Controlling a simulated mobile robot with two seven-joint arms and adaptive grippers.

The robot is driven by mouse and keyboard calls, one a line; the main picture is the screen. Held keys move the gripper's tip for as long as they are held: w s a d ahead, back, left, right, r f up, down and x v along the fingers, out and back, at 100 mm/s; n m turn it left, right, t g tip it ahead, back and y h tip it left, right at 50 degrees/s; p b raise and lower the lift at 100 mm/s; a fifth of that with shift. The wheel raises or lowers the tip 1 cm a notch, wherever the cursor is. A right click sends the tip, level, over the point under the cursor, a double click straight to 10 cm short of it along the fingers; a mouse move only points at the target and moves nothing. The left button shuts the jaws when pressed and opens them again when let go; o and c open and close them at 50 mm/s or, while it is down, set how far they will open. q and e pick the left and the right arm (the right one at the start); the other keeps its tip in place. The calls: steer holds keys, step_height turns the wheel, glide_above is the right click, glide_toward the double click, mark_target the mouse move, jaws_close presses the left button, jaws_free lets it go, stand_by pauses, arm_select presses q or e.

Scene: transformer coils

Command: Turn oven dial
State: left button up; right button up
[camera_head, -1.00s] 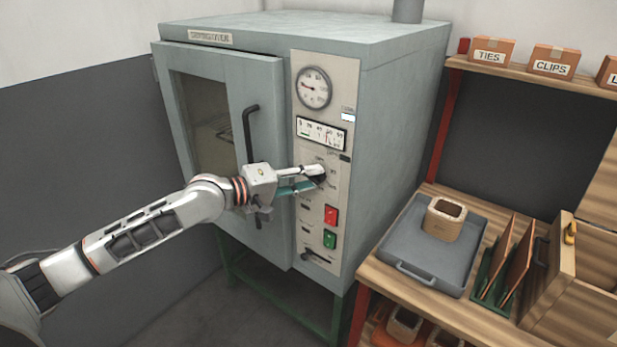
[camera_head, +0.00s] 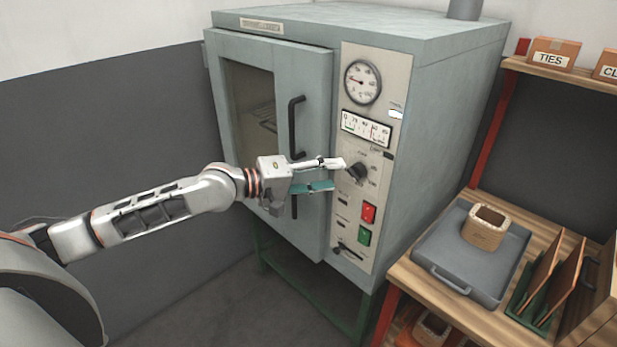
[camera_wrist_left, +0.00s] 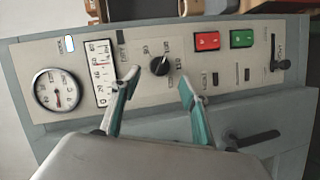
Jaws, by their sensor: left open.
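The oven dial (camera_head: 357,173) is a black knob on the cream control panel of the grey oven (camera_head: 425,130). My left gripper (camera_head: 334,174) is open and empty, just left of the dial and in front of the panel. In the left wrist view, the dial (camera_wrist_left: 159,66) shows in full beyond and between the two teal-padded fingers (camera_wrist_left: 158,80), apart from both. A pale pointer mark shows on the knob there. My right gripper is not in view.
The panel also has a round gauge (camera_head: 362,82), a strip meter (camera_head: 366,128), a red button (camera_head: 369,213) and a green button (camera_head: 364,235). The oven door's black handle (camera_head: 296,128) is above my left gripper. A bench at right holds a grey tray (camera_head: 470,258) with a coil (camera_head: 485,228).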

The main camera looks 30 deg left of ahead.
arm_select(q)
steer(key=shift+v, duration=2.95)
steer(key=shift+d+f, duration=0.1)
steer(key=s+d+f+m+y, duration=0.1)
steer(key=s+d+f+m, duration=0.15)
steer(key=f, duration=0.45)
steer(key=s+d+f+m+y, duration=0.1)
steer(key=s+d+f+m, duration=0.15)
steer(key=f, duration=0.55)
steer(key=s+d+f+m, duration=0.2)
steer(key=s+d+f, duration=0.1)
steer(key=f, duration=0.4)
steer(key=s+a+f+m+g+y, duration=0.1)
steer(key=s+f+m+y, duration=0.1)
steer(key=s+f, duration=0.6)
steer(key=s+a+f+m+y, duration=0.1)
steer(key=s+f+y, duration=0.3)
steer(key=s+f, duration=0.4)
steer(key=shift+s+a+f+m+g, duration=0.3)
steer(key=shift+a+f+m+g, duration=0.1)
steer(key=shift+f, duration=0.55)
steer(key=shift+d, duration=0.1)
